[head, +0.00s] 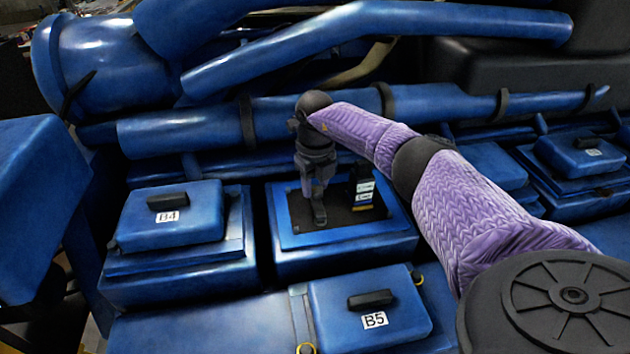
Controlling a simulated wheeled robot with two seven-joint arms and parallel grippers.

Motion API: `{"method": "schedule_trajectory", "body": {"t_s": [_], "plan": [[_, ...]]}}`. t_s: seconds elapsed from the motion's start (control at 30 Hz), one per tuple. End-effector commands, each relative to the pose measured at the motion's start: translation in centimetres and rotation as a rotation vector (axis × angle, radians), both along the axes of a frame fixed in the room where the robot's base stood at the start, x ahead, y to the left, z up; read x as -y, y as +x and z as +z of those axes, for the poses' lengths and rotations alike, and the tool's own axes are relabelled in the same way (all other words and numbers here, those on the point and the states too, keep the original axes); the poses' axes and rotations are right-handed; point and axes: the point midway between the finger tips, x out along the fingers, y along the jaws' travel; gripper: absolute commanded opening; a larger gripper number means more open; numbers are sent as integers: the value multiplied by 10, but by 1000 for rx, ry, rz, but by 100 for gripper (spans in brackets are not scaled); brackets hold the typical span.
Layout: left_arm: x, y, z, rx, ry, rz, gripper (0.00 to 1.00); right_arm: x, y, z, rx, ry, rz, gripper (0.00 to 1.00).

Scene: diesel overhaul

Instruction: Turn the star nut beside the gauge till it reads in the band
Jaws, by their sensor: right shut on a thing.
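My right gripper (320,213) points down into an open blue box (345,238) with a dark floor. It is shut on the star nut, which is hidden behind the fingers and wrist. The gauge (362,190), a small dark upright block with white marked labels and a yellow patch, stands just right of the gripper. Its reading is too small to tell. My left gripper is not in view.
A lidded blue box marked B4 (168,232) stands to the left, and one marked B5 (385,335) in front. Blue pipes (290,116) run behind the open box. Another lidded box (585,155) is at the far right.

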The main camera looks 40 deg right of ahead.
Motion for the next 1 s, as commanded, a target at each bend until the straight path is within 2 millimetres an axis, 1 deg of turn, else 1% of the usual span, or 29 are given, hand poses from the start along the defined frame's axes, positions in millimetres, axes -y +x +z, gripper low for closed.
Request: {"method": "schedule_trajectory", "body": {"t_s": [0.03,0.2,0.5,0.7,1.0], "plan": [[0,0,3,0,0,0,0,1,1,3,4,0,-38,0],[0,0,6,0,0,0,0,1,1,3,5,-1,-173,0],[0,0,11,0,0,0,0,2,1,2,6,0,-342,0],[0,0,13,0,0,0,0,2,1,2,6,1,-398,0],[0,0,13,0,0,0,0,2,1,2,7,1,-420,0]]}}
